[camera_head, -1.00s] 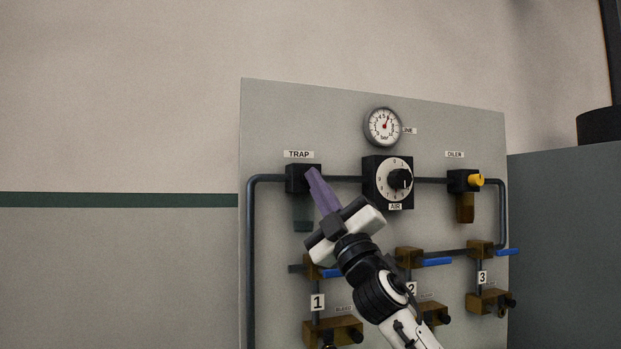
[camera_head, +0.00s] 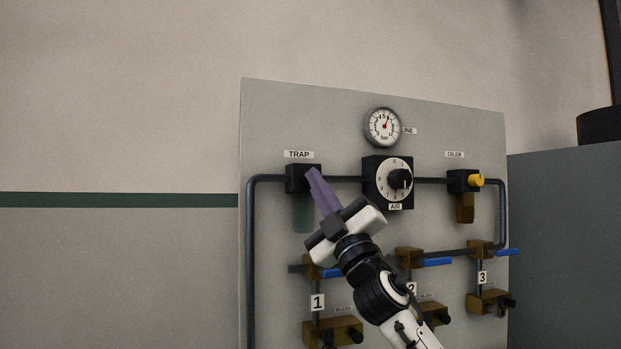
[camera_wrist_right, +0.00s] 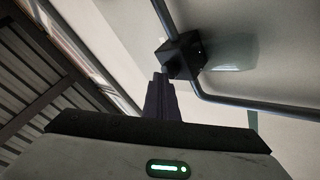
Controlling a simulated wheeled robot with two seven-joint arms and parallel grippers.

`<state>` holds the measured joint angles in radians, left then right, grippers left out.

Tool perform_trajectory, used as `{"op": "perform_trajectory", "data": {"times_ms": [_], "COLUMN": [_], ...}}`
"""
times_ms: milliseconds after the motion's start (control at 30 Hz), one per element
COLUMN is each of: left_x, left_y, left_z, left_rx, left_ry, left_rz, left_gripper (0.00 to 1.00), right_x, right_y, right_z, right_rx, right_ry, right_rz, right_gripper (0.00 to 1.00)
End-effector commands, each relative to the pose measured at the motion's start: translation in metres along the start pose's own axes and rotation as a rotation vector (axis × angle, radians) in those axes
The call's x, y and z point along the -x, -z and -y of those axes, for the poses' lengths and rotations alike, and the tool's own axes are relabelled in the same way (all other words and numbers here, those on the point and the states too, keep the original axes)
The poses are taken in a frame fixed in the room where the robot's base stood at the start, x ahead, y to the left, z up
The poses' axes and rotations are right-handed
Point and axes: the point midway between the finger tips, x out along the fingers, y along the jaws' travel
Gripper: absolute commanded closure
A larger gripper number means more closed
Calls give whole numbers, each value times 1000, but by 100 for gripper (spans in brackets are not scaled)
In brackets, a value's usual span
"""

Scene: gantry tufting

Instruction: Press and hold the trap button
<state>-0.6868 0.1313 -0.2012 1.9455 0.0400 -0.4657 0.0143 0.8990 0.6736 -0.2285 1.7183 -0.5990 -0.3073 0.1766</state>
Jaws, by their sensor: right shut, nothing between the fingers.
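The trap (camera_head: 296,179) is a black block under the TRAP label, high on the left of the grey panel, with a translucent greenish bowl (camera_head: 303,213) hanging below it. My right gripper (camera_head: 310,171) has its purple fingers together, and their tips are at the right part of the trap block's front. In the right wrist view the fingertips (camera_wrist_right: 161,76) meet or nearly meet the black trap block (camera_wrist_right: 182,56). The button is hidden behind the fingertips, so I cannot see how far in it is. My left gripper is not in view.
The AIR regulator knob (camera_head: 400,179) is close to the right of the fingers, with the line gauge (camera_head: 383,127) above it. The oiler (camera_head: 465,182) is farther right. Blue-handled valves (camera_head: 437,262) are lower down. The wall left of the panel is clear.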

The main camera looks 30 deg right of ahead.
Motion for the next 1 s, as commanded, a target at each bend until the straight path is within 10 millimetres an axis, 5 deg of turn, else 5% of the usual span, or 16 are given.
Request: {"op": "perform_trajectory", "data": {"times_ms": [667, 1000], "left_x": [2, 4], "left_y": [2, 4], "left_z": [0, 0], "left_rx": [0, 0], "left_ry": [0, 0], "left_rz": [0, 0], "left_gripper": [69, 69], "right_x": [13, 36], "right_y": [9, 26], "right_z": [-9, -26], "right_rx": [1, 1], "right_ry": [0, 0], "right_rz": [0, -1], "right_gripper": [100, 100]}}
